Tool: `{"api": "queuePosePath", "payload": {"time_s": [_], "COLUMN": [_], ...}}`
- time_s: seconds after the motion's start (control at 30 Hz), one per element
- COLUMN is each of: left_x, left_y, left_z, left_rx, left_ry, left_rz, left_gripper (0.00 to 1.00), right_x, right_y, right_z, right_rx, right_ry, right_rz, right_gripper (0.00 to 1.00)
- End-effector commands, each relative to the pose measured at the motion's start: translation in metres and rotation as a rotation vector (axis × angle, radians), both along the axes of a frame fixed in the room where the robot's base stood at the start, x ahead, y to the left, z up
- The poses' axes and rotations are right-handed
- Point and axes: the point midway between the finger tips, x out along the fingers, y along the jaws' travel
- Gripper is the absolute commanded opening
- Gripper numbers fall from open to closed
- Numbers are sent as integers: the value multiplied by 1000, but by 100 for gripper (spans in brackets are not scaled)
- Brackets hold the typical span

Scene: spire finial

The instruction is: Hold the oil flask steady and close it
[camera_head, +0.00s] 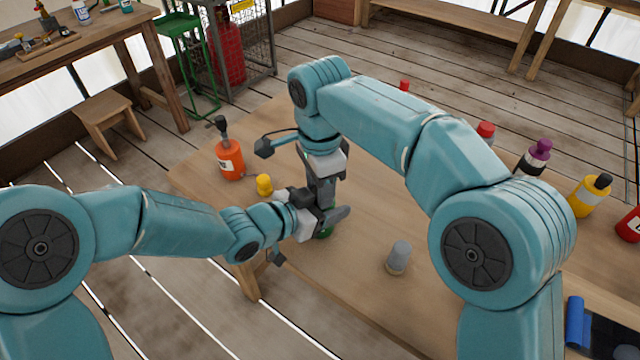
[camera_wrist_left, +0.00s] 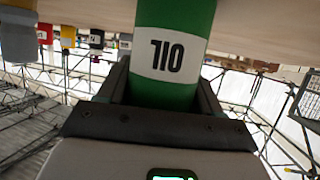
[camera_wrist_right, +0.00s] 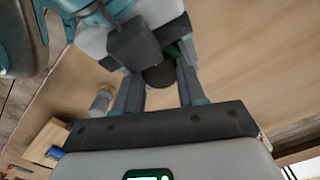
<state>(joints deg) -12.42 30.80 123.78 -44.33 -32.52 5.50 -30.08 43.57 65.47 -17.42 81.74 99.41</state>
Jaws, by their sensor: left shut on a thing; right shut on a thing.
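The oil flask is green with a white label reading OIL, and fills the top middle of the left wrist view (camera_wrist_left: 176,95). In the head view only a bit of its green body (camera_head: 326,232) shows below the grippers, at the table's near left part. My left gripper (camera_head: 322,217) is shut on the flask's body from the side. My right gripper (camera_head: 325,188) points down from above the flask, shut on a dark, rounded cap-like piece (camera_wrist_right: 159,75). A sliver of green shows beside it in the right wrist view. Whether this piece touches the flask's mouth is hidden.
On the table (camera_head: 300,285) stand an orange bottle (camera_head: 229,160), a small yellow piece (camera_head: 264,184) and a grey-topped container (camera_head: 398,257). A purple-capped bottle (camera_head: 534,160) and a yellow bottle (camera_head: 590,196) stand at the right. The front middle of the table is mostly clear.

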Motion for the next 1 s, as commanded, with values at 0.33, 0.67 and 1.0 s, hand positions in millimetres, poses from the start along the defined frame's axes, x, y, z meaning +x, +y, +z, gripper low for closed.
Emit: {"api": "queuePosePath", "payload": {"time_s": [0.33, 0.67, 1.0], "left_x": [0, 0, 0], "left_y": [0, 0, 0], "left_z": [0, 0, 0], "left_rx": [0, 0, 0], "left_ry": [0, -1, 0], "left_rz": [0, 1, 0], "left_gripper": [0, 0, 0], "right_x": [0, 1, 0], "right_y": [0, 1, 0], "right_z": [0, 15, 46], "right_rx": [0, 2, 0], "right_ry": [-1, -4, 0], "right_rz": [4, 5, 5], "right_gripper": [65, 65, 65]}}
